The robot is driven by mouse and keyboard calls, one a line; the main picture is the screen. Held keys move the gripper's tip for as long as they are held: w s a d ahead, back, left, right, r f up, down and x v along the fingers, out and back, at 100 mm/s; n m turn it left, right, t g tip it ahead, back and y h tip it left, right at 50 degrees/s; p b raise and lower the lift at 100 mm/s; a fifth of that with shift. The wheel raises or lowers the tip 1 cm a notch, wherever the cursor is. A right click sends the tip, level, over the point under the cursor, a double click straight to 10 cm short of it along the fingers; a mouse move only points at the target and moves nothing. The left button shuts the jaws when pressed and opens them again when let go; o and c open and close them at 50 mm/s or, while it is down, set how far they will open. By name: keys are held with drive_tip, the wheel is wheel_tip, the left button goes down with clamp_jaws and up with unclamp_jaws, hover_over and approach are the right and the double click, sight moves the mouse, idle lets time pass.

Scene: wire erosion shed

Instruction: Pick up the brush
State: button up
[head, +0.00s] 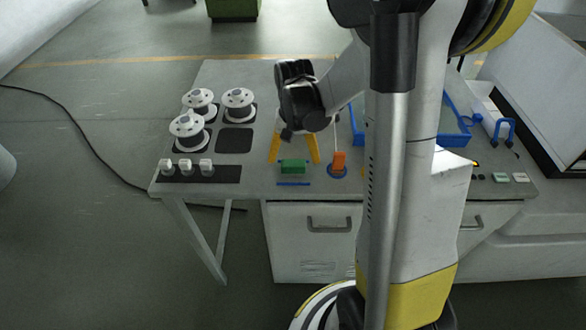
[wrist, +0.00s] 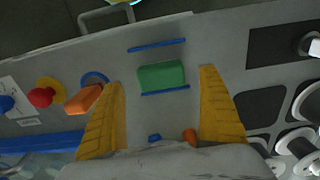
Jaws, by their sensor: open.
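A green block (head: 293,166) lies on the grey bench between two thin blue strips; it also shows in the wrist view (wrist: 161,77). An orange block (head: 339,159) stands at a blue ring (head: 337,172) to its right. I see no bristles on either, so I cannot tell for sure which is the brush. My gripper (head: 294,152) points down with its yellow fingers open and empty. In the wrist view the fingers (wrist: 161,88) are spread wide on either side of the green block, apart from it. Their height above the bench is hard to judge.
Several wire spools (head: 188,129) and small white pieces (head: 186,166) on dark pads stand to the left. A blue tray (head: 455,139) lies to the right, partly behind my arm. A red button (wrist: 41,97) is near the orange block. The bench's front edge is close.

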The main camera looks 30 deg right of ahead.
sight(293, 162)
wheel_tip(293, 162, down, 4)
drive_tip(key=shift+a+b, duration=0.1)
drive_tip(key=shift+b, duration=0.55)
drive_tip(key=shift+r, duration=0.1)
drive_tip(key=c, duration=1.4)
